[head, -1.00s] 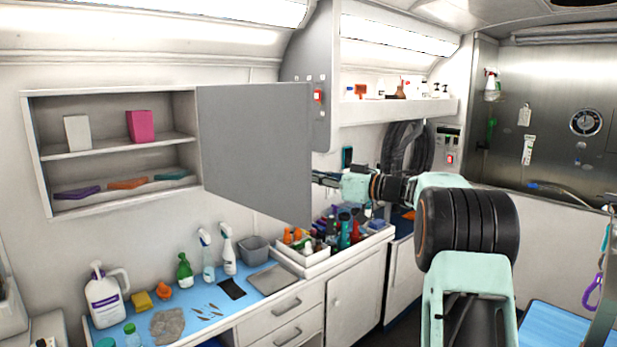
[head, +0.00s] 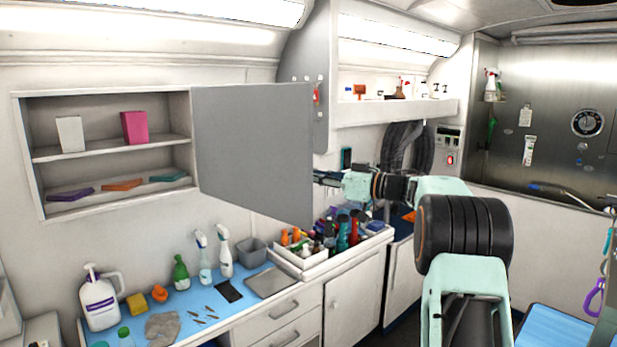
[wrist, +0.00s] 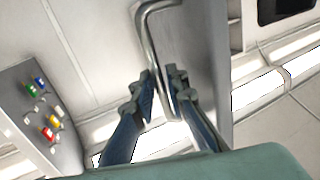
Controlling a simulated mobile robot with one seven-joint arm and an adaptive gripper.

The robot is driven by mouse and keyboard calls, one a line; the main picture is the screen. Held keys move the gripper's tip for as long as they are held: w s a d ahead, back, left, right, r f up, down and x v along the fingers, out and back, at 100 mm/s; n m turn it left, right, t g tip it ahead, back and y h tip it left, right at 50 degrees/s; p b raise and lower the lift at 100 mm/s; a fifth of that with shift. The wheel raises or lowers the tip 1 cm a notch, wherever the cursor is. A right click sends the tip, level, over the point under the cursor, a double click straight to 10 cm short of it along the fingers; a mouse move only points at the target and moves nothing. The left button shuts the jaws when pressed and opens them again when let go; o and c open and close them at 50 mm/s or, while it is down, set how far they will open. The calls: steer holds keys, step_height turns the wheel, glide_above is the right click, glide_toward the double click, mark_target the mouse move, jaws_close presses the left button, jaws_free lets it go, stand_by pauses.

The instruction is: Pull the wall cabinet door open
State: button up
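The wall cabinet (head: 30,160) is at the left in the head view, with its inside and shelves showing. Its grey door (head: 255,145) stands swung wide open on the right side of the cabinet. My gripper (wrist: 162,77) is at the door's free edge; in the head view, the door partly hides it. In the wrist view, the curved metal handle (wrist: 144,28) runs down between my two fingers. The fingers are close in on both sides of the handle and appear shut on it. The door panel (wrist: 205,50) is just right of them.
A white box (head: 70,134), a pink box (head: 134,127) and flat coloured items are on the cabinet shelves. Below, the blue-topped counter (head: 185,300) holds a jug, spray bottles and a bin (head: 252,250). A white tray (head: 300,262) of bottles sits below the door's free edge.

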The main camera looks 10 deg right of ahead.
steer(key=v, duration=1.2)
steer(key=shift+w, duration=0.1)
